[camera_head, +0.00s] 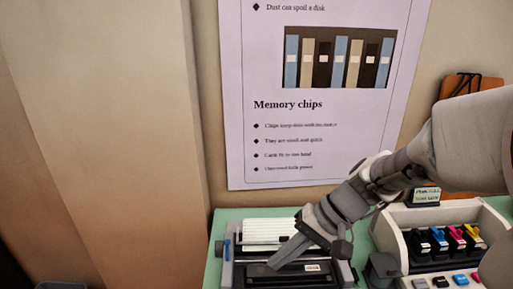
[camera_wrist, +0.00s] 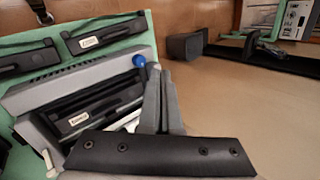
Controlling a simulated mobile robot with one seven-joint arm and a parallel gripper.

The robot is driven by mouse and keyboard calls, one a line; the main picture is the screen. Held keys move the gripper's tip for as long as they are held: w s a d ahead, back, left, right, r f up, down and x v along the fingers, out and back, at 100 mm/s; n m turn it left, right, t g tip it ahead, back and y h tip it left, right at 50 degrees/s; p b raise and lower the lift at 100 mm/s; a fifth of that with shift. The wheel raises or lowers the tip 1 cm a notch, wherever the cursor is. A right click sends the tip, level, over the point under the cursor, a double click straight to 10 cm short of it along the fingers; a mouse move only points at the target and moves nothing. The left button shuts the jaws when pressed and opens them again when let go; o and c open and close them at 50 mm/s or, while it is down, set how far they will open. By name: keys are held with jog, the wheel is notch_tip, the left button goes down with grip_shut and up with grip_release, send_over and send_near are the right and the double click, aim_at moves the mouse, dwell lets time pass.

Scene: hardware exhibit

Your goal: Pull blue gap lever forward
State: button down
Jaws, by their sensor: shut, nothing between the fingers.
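A grey dot-matrix-style printer (camera_head: 258,279) stands on a green surface, with white ribbed paper or bars along its back. The blue gap lever (camera_head: 226,250) stands at the printer's left end. In the wrist view its round blue knob (camera_wrist: 138,60) shows just left of my fingertips; I cannot tell whether they touch. My gripper (camera_head: 274,265) is shut and empty, pointing down and left over the middle of the printer, to the right of the lever in the head view. It also shows in the wrist view (camera_wrist: 158,70). The lever's stem is mostly hidden there.
A light case (camera_head: 420,217) with black, cyan, magenta and yellow cartridges stands to the right. A dark small block (camera_head: 382,268) sits between it and the printer. A poster (camera_head: 320,110) hangs behind. In the wrist view, bare brown floor (camera_wrist: 250,110) lies to the right.

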jog(key=w+a+f+m+y+b, duration=0.1)
jog(key=w+a+f+m+y, duration=0.15)
jog(key=w+f+y, duration=0.35)
jog(key=m+t+y, duration=0.2)
jog(key=m+t, duration=0.2)
send_near(227, 249)
jog(key=w+d+r, duration=0.2)
jog(key=shift+w+f+t+b, duration=0.3)
jog(key=shift+w+f+b, duration=0.1)
jog(key=shift+f, duration=0.35)
jog(key=x, duration=1)
jog(key=shift+s, duration=0.1)
